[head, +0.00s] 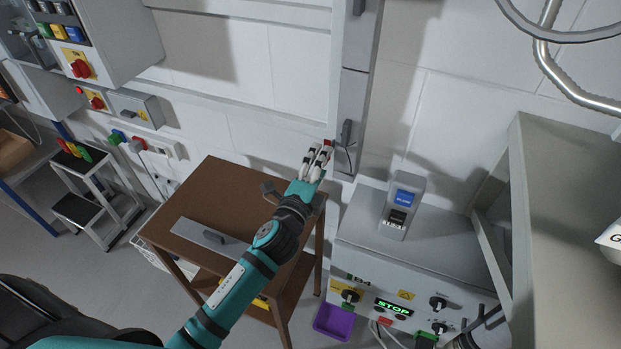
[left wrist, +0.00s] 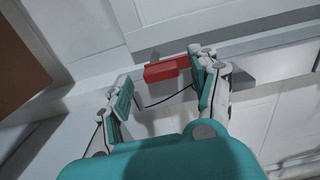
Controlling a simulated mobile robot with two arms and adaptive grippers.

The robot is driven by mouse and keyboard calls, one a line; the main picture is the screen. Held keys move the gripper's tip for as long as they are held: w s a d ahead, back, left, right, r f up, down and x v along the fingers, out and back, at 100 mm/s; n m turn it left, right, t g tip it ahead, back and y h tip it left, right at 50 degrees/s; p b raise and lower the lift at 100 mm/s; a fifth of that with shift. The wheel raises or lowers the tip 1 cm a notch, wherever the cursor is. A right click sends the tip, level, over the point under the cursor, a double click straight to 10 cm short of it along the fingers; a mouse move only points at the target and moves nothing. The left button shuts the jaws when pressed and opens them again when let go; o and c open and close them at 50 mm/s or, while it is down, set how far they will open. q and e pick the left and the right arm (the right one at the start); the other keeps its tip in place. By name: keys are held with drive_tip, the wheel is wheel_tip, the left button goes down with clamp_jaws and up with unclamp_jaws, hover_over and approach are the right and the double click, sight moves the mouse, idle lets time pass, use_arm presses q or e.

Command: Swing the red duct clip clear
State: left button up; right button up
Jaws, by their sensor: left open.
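The red duct clip (left wrist: 163,72) is a small red block in the left wrist view, beside a pale wall duct (left wrist: 265,55). My left gripper (left wrist: 160,80) is open, with one finger on each side of the clip. The right-hand finger in that view is very close to the clip's right end; I cannot tell whether they touch. The left finger stands apart from it. In the head view my left gripper (head: 317,158) is at the foot of the grey vertical duct (head: 353,110), and only a speck of red shows at its fingertips. My right gripper is not in view.
A brown wooden table (head: 225,177) stands below my left arm with a flat metal plate (head: 208,240) on it. A grey machine cabinet (head: 362,248) with a lit STOP display is to the right. A purple bin (head: 333,322) is on the floor between them.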

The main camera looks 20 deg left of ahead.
use_arm(q)
drive_tip(key=s, duration=1.1)
drive_tip(key=shift+a, duration=0.25)
drive_tip(key=shift+s, duration=0.1)
drive_tip(key=s+a+f+n+g+y, duration=0.3)
drive_tip(key=s+a+f+n+g, duration=0.4)
drive_tip(key=n, duration=0.4)
drive_tip(key=s+d+f+n+g+h, duration=0.1)
drive_tip(key=s+d+f+n+g, duration=0.25)
drive_tip(key=s, duration=0.35)
drive_tip(key=s+d+f+n+g+h, duration=0.2)
drive_tip(key=s+g, duration=0.2)
drive_tip(key=s, duration=0.2)
wheel_tip(320, 180, down, 25)
drive_tip(key=s+g, duration=0.1)
drive_tip(key=s+a+f, duration=0.1)
drive_tip(key=s+f, duration=0.7)
drive_tip(key=s+a+f+g, duration=0.1)
drive_tip(key=s+a+f, duration=0.1)
drive_tip(key=s+f, duration=0.7)
drive_tip(key=shift+s+a+m+y, duration=0.15)
drive_tip(key=shift+a+m+y, duration=0.1)
drive_tip(key=shift+m+y, duration=0.1)
